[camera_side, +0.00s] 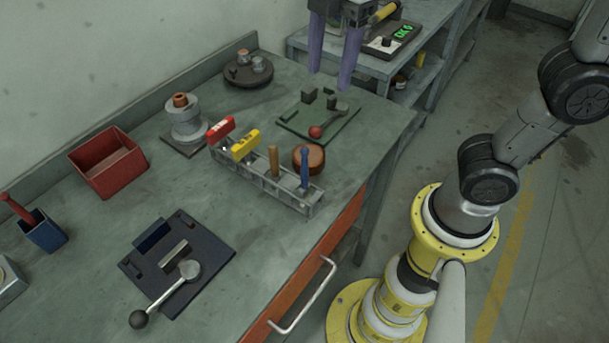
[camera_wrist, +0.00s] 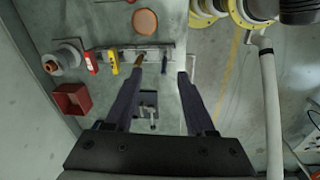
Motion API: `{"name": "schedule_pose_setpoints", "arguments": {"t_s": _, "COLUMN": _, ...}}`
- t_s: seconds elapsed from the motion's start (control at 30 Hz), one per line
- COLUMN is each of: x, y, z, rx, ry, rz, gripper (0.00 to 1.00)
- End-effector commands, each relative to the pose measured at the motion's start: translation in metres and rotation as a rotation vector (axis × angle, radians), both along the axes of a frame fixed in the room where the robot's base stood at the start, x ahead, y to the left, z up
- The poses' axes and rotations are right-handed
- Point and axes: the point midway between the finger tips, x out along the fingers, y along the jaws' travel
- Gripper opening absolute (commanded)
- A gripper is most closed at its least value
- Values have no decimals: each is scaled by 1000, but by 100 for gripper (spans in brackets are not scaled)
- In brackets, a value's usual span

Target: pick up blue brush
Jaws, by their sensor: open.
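The blue brush (camera_side: 305,168) stands upright, handle up, in the right end of a grey slotted rack (camera_side: 262,184) on the bench. In the wrist view my gripper (camera_wrist: 159,74) is apart from the brush. The brush's lower end is hidden in the rack.
A wooden-handled tool (camera_side: 273,160), a yellow-handled tool (camera_side: 244,146) and a red-handled tool (camera_side: 221,130) share the rack. A dark lever fixture (camera_side: 178,262) and a red bin (camera_side: 108,163) are also on the bench.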

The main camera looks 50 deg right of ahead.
Motion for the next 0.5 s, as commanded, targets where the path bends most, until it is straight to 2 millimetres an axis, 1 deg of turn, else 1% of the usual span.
{"name": "schedule_pose_setpoints", "arguments": {"t_s": 0.03, "x": 7, "y": 16, "z": -4, "rx": -11, "ry": 27, "rz": 48, "gripper": 55}}
{"name": "schedule_pose_setpoints", "arguments": {"t_s": 0.1, "x": 12, "y": 31, "z": -10, "rx": -21, "ry": 48, "rz": 87, "gripper": 55}}
{"name": "schedule_pose_setpoints", "arguments": {"t_s": 0.2, "x": 12, "y": 44, "z": -20, "rx": -34, "ry": 74, "rz": 125, "gripper": 55}}
{"name": "schedule_pose_setpoints", "arguments": {"t_s": 0.37, "x": 10, "y": 48, "z": -34, "rx": -38, "ry": 79, "rz": 137, "gripper": 55}}
{"name": "schedule_pose_setpoints", "arguments": {"t_s": 0.5, "x": 10, "y": 47, "z": -60, "rx": -37, "ry": 80, "rz": 135, "gripper": 55}}
